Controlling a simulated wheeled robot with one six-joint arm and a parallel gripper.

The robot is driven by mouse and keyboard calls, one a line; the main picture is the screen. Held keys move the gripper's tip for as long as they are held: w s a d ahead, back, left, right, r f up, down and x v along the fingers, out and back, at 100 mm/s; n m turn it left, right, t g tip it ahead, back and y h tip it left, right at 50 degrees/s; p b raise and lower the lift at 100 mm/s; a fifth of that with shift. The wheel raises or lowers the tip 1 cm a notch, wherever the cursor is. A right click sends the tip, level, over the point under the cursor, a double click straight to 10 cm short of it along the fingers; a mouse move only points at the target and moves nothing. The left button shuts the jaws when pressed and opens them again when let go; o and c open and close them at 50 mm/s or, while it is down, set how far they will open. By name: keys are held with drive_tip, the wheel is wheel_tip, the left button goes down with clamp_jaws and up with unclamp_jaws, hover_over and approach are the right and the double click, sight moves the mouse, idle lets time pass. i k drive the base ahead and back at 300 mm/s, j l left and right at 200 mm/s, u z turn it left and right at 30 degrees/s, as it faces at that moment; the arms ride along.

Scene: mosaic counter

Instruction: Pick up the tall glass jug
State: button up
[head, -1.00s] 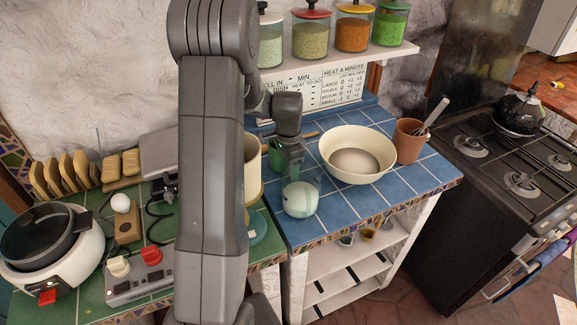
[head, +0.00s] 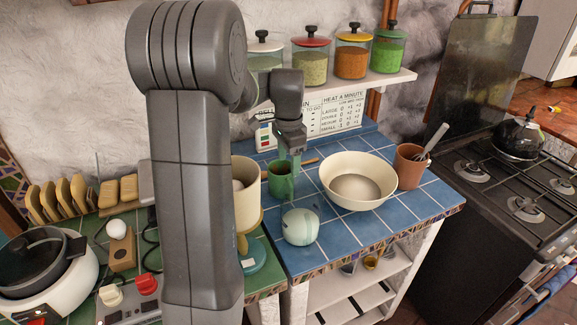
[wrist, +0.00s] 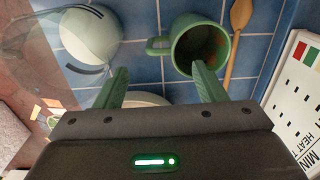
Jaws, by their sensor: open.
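I cannot clearly make out the tall glass jug. A pale, rounded object (head: 300,227) with dark curved lines sits on the blue tiles; faint, glass-like edges show around it in the wrist view (wrist: 90,37), but I cannot tell whether they are the jug. My gripper (head: 294,165) is open and empty, pointing down above the blue counter. In the wrist view, the pale object lies beyond the left fingertip of my gripper (wrist: 158,68). A green mug (head: 280,180) is close to the fingers; in the wrist view it (wrist: 198,45) is near the right fingertip.
A cream bowl (head: 357,181) and a terracotta pot (head: 409,166) with utensils stand to the right. A wooden spoon (wrist: 238,40) lies beside the mug. A cream canister (head: 247,200) stands at left. Jars line the shelf (head: 350,88) behind. Front blue tiles are fairly clear.

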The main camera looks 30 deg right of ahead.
sight(302, 219)
drive_tip(key=z, duration=1.95)
